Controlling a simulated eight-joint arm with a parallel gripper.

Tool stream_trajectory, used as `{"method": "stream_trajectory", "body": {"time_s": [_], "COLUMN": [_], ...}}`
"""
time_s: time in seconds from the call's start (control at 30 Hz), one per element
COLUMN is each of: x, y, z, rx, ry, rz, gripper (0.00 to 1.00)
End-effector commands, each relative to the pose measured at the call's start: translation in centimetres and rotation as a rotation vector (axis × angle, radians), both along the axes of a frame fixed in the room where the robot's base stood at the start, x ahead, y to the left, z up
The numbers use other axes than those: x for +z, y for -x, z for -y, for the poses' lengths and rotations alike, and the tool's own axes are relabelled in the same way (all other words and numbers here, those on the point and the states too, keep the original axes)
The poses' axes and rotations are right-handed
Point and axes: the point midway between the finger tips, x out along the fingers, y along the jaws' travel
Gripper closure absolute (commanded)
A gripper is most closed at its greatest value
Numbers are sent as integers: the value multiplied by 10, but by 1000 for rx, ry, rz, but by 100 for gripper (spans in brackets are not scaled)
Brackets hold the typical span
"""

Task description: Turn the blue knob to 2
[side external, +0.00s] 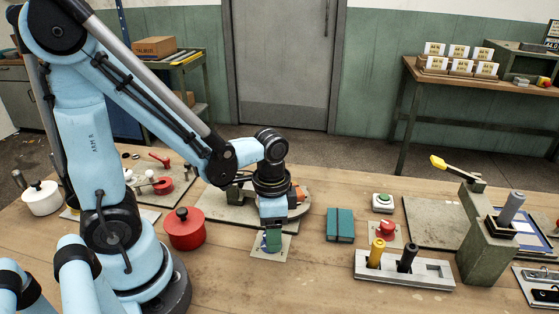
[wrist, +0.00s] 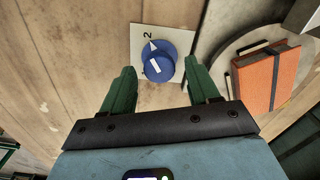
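The blue knob (wrist: 163,76) sits on a pale square plate (wrist: 138,65) in the wrist view. A white bar marks its top and a white pointer at its upper edge points towards the printed 2 (wrist: 147,35). In the side view the plate (side external: 262,252) lies under my gripper (side external: 271,246), which largely hides the knob. In the wrist view my gripper (wrist: 160,69) is open, its two green fingers on the left and right of the knob with gaps between. I cannot tell how high the fingertips are above the plate.
An orange book (wrist: 270,78) lies on a round grey disc (wrist: 210,55) right of the knob. In the side view, a red pot (side external: 186,232) stands left of my gripper and a teal book (side external: 340,225) right.

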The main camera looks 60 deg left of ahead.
Motion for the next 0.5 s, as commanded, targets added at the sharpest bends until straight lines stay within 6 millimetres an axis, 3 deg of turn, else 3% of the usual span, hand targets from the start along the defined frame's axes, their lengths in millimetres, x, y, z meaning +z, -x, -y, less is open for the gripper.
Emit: {"method": "stream_trajectory", "body": {"time_s": [0.27, 0.5], "x": [2, 21], "y": [0, 0], "z": [0, 0], "rx": [1, 1], "ry": [0, 0], "rz": [0, 0], "gripper": [40, 40]}}
